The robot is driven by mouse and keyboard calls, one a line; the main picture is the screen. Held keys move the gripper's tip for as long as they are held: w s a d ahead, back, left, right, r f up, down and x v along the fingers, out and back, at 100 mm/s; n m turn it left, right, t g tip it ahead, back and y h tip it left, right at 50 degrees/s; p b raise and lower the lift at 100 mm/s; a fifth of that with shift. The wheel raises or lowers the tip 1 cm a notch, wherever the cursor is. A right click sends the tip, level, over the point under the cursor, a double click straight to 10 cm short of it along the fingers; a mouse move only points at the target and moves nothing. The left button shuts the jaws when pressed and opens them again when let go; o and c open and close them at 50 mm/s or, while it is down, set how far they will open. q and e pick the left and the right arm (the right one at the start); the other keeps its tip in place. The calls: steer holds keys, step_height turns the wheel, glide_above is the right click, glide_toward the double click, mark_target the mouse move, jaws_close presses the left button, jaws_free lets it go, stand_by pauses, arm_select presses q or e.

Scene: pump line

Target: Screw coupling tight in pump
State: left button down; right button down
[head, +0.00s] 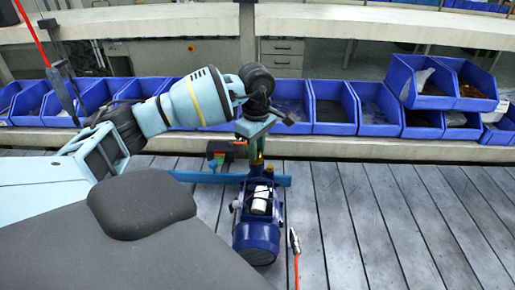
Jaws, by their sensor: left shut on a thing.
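The blue pump (257,236) lies on the slatted table, with a white cylinder on its upper side. A small brass-coloured coupling (257,161) shows at the pump's far end, partly hidden by my left gripper. My left gripper (258,153) points down over that end and is shut on the coupling. The fingers and wrist cover most of the contact, so I cannot tell how deep the coupling sits in the pump. My right gripper is not in view.
A blue bar (205,177) lies behind the pump, near small coloured blocks (216,160). A metal-tipped tool (294,241) on an orange hose is right of the pump. Blue bins (333,107) line the back. The table's right side (420,215) is clear.

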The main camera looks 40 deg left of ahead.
arm_select(q)
steer(key=c, duration=1.3)
jaws_free()
steer(key=shift+c, duration=0.2)
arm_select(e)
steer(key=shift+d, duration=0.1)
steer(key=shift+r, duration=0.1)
arm_select(q)
steer(key=shift+r+n+p, duration=0.2)
steer(key=shift+n+p, duration=0.15)
steer(key=shift+n, duration=1.35)
steer(key=shift+f, duration=0.2)
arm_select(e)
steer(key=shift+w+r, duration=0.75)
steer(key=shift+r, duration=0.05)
arm_select(q)
steer(key=n+p, duration=0.1)
steer(key=n, duration=0.1)
steer(key=shift+r+n, duration=0.2)
steer(key=shift+n, duration=0.5)
steer(key=shift+f, duration=0.2)
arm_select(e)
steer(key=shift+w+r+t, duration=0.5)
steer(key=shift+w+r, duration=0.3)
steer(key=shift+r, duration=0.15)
